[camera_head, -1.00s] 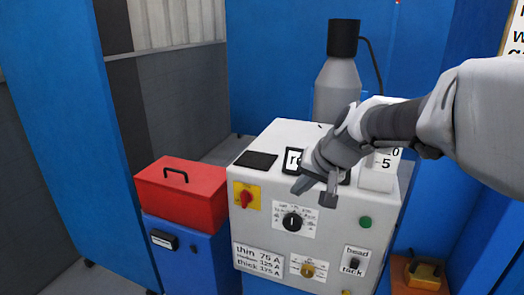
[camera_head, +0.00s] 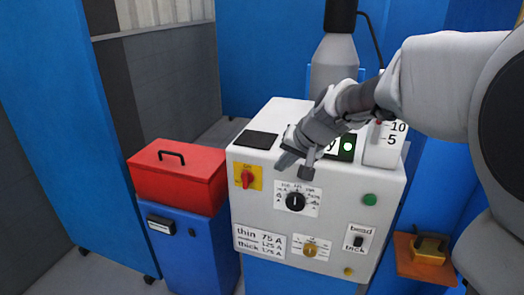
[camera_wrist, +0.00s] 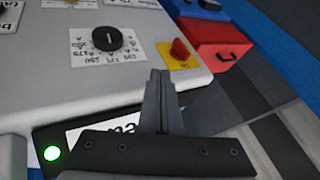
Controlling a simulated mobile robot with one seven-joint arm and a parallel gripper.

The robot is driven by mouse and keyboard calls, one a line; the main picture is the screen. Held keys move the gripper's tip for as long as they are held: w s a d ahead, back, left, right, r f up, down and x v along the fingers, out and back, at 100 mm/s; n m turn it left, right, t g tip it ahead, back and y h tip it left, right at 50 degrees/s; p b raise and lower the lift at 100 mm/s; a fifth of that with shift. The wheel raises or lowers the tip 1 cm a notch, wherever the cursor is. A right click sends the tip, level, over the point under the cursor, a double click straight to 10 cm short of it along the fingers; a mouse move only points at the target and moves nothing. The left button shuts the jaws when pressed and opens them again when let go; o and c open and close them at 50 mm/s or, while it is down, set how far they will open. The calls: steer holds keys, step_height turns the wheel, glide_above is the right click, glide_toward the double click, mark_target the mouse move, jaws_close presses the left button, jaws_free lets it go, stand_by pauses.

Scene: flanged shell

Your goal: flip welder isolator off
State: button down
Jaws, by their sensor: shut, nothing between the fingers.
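The welder isolator is the red rotary handle (camera_head: 247,179) on a yellow plate, at the upper left of the white machine's front panel (camera_head: 255,215). Its handle looks roughly upright; the plate's lettering is too small to read. The isolator also shows in the wrist view (camera_wrist: 179,51), beyond and right of my fingertips. My gripper (camera_head: 296,167) is shut and empty, its fingers together in the wrist view (camera_wrist: 158,85). It hangs by the panel's upper edge, right of the isolator and above the black dial (camera_head: 295,202), apart from the isolator.
A red toolbox (camera_head: 180,175) on a blue cabinet (camera_head: 200,250) stands left of the machine. A lit green lamp (camera_head: 348,146) glows on the display on top, partly hidden by my gripper. A green button (camera_head: 370,199) and bead/tack switch (camera_head: 358,240) sit at the right.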

steer(key=b, duration=0.2)
glide_toward(248, 180)
steer(key=d+f, duration=0.1)
steer(key=f, duration=0.1)
steer(key=w+d+f, duration=0.1)
steer(key=f, duration=0.1)
steer(key=shift+d+f, duration=0.1)
steer(key=shift+d, duration=0.25)
steer(key=a, duration=0.1)
steer(key=w+a, duration=0.1)
steer(key=a, duration=0.1)
steer(key=shift+w+f, duration=0.1)
steer(key=shift+w, duration=0.05)
steer(key=shift+w+a+p, duration=0.25)
steer(key=shift+a+p, duration=0.05)
steer(key=shift+a, duration=0.2)
steer(key=shift+r+p, duration=0.2)
steer(key=shift+p, duration=0.5)
steer(key=shift+w+a+r+n+g+h+p, duration=0.2)
steer(key=shift+h+p, duration=0.25)
steer(key=shift+p, duration=1.4)
steer(key=shift+s+a+n+g+h+p, duration=0.15)
steer(key=shift+g+h+p, duration=0.25)
steer(key=shift+p, duration=1.45)
